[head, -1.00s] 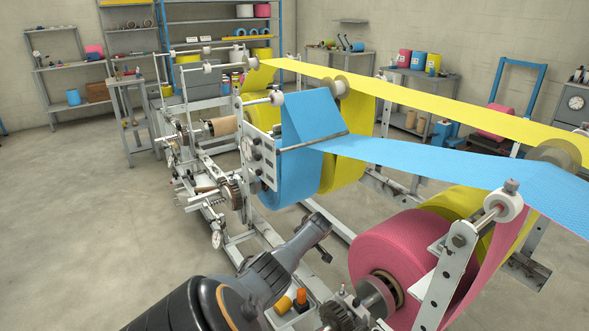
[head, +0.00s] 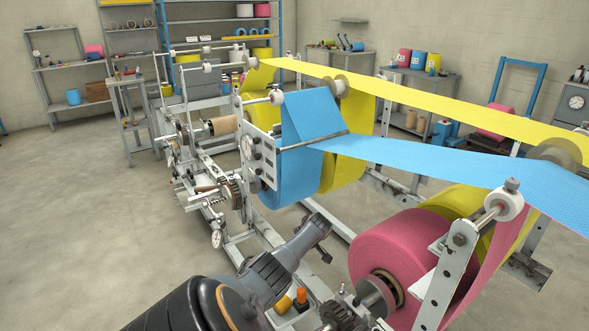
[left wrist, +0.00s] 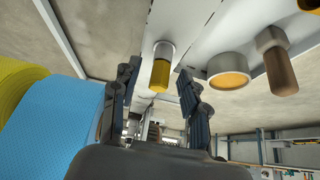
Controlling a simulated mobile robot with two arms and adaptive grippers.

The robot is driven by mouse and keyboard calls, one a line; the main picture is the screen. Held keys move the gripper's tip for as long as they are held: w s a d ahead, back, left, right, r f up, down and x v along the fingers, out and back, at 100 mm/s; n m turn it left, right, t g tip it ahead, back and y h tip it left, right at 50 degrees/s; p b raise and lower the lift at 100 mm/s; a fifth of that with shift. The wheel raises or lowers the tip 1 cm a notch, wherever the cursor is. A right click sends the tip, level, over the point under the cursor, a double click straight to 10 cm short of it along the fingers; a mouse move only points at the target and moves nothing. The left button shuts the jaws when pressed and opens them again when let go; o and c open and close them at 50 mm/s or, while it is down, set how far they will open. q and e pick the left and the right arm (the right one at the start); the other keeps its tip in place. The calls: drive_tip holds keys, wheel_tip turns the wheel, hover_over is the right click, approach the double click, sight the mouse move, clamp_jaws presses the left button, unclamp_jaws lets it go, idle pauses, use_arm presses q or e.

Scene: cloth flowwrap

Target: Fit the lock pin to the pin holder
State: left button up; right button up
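My left gripper (head: 316,238) reaches in from the bottom of the head view, over the machine's lower frame. In the left wrist view the left gripper (left wrist: 157,72) has its two fingers apart, with nothing held. A yellow pin in a pale collar (left wrist: 160,70) shows between the fingertips, with a gap on each side; its depth is unclear. To its right are a round pale socket with an orange face (left wrist: 230,72) and a brown pin (left wrist: 278,65). I cannot tell which is the lock pin or the pin holder. My right gripper is not in view.
A yellow-orange peg (head: 284,304) and an orange peg (head: 301,297) stand beside my left forearm. A pink roll (head: 400,260) is to the right; a blue roll (head: 290,180) is beyond the gripper. Open floor (head: 90,230) lies to the left.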

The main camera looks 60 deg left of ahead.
use_arm(q)
drive_tip(key=v, duration=1.2)
drive_tip(key=shift+s, duration=0.1)
